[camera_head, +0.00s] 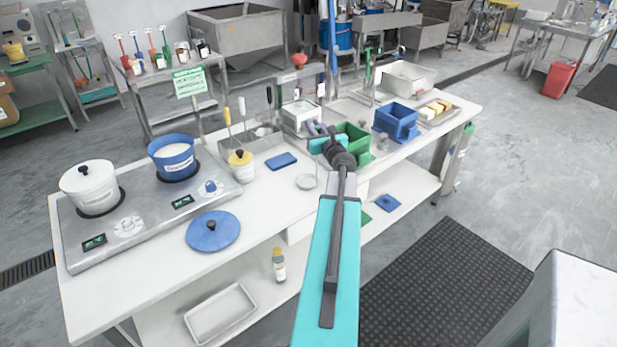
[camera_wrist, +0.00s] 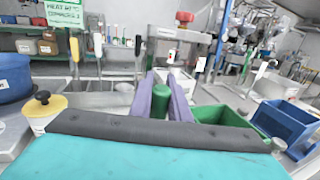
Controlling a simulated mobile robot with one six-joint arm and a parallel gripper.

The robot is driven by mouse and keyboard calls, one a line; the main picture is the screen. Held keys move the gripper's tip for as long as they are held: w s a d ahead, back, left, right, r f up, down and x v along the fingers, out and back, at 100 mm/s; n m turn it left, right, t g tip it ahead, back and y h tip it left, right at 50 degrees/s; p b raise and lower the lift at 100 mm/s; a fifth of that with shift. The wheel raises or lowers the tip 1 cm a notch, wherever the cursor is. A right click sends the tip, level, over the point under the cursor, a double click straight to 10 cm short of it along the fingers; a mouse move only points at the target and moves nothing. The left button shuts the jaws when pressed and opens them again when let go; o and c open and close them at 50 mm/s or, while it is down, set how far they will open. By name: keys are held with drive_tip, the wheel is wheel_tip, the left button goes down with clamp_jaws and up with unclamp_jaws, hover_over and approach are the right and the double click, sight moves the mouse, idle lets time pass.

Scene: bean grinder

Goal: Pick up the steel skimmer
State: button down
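I cannot say for sure which tool is the steel skimmer. Tools stand upright in a steel bin (camera_head: 262,139), left of my gripper: a yellow handle (camera_head: 227,116), a pale handle (camera_head: 242,106) and a black handle (camera_head: 269,96). A black handle (camera_wrist: 137,46) also rises from the bin in the wrist view; the tool heads are hidden. My gripper (camera_head: 313,128) is over the back half of the counter, beside the green bin (camera_head: 355,137). Its purple fingers (camera_wrist: 160,80) are apart. A green cylinder (camera_wrist: 160,103) shows in the gap; whether it lies between them or beyond is unclear.
A hotplate unit (camera_head: 135,245) with a white pot (camera_head: 92,188) and blue pot (camera_head: 173,153) fills the counter's left. The counter front beside the blue lid is clear.

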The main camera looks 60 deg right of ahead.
drive_tip(key=shift+r, duration=0.1)
idle(0.3)
drive_tip(key=s+a+r+b, duration=0.2)
drive_tip(key=s, duration=0.5)
drive_tip(key=s+a+r+b, duration=0.1)
drive_tip(key=s+a+r, duration=0.1)
drive_tip(key=s, duration=0.6)
drive_tip(key=shift+s+a+r+b, duration=0.2)
drive_tip(key=shift+a+r+b, duration=0.05)
drive_tip(key=shift+r+b, duration=0.15)
drive_tip(key=shift+r, duration=0.15)
